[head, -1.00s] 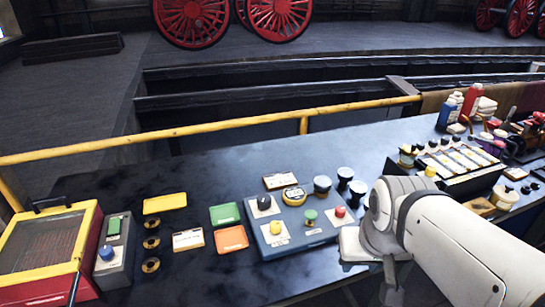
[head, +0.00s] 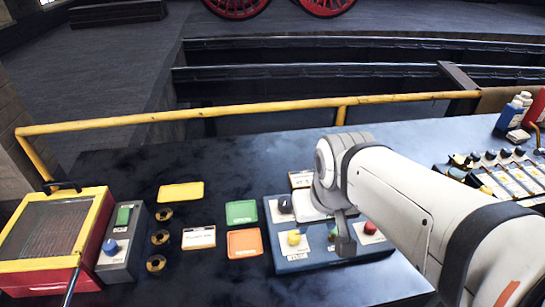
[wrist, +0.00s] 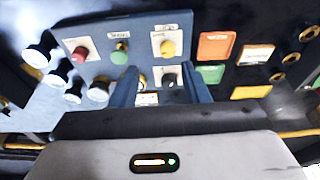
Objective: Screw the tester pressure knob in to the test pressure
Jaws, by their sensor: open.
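The tester is a blue panel (head: 290,265) on the dark bench. It carries a black knob (head: 285,204), a yellow knob (head: 294,238), a green knob (wrist: 120,55) and a red knob (head: 370,228). Their labels are too small to read, so I cannot tell which is the pressure knob. My gripper (wrist: 159,70) is open and empty over the panel. In the wrist view, the black knob (wrist: 168,79) and the yellow-rimmed gauge (wrist: 141,83) show between its fingers, with the yellow knob (wrist: 168,47) beyond. In the head view my arm hides the gauge and part of the panel.
Green (head: 241,212) and orange (head: 245,243) trays lie left of the panel, with a yellow tray (head: 181,191) farther left. A grey switch box (head: 121,243) and a red-yellow case (head: 52,240) stand at the left. Several black-topped white pieces (wrist: 74,92) stand beside the panel.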

